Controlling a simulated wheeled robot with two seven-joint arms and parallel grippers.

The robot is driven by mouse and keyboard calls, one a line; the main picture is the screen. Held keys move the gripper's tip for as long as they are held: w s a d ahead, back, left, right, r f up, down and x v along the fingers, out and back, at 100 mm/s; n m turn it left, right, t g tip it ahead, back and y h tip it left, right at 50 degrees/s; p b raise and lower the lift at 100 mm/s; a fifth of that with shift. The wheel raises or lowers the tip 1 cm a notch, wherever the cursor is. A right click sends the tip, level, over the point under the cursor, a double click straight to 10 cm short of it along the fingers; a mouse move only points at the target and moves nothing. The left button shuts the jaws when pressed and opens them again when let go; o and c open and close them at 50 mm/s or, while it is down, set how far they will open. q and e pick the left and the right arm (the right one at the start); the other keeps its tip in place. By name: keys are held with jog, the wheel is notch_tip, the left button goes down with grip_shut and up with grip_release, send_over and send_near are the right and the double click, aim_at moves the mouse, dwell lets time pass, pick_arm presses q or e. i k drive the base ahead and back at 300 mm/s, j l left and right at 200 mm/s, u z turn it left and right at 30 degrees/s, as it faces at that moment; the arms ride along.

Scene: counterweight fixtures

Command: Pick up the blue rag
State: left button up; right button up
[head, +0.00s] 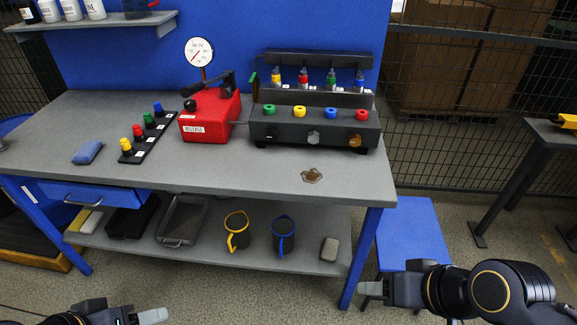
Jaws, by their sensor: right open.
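The blue rag (88,152) lies as a small folded bundle on the left part of the grey workbench top (225,168), near its front edge. My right gripper (371,289) is open and empty, at the lower right in front of the bench, far from the rag. My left gripper (152,315) is at the bottom left, below and in front of the bench and well apart from the rag. Its lower part is cut off by the picture edge, and I cannot tell whether its jaws are open.
Right of the rag stands a black strip (149,137) with coloured knobs, then a red gauge unit (210,115) and a black fixture (314,128). The lower shelf (305,255) holds trays and mugs. A blue stool (410,230) stands at the right. The bench front is clear.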

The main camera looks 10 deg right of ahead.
aim_at(88, 150)
jog(key=i+j+z, duration=0.2)
jog(key=j, duration=0.5)
jog(key=i+j+z, duration=0.2)
jog(key=j, duration=0.55)
jog(key=i+j+z, duration=0.2)
jog(key=j, duration=0.6)
jog(key=i+j+z, duration=0.2)
jog(key=j, duration=0.6)
jog(key=j+z, duration=0.2)
jog(key=j, duration=0.6)
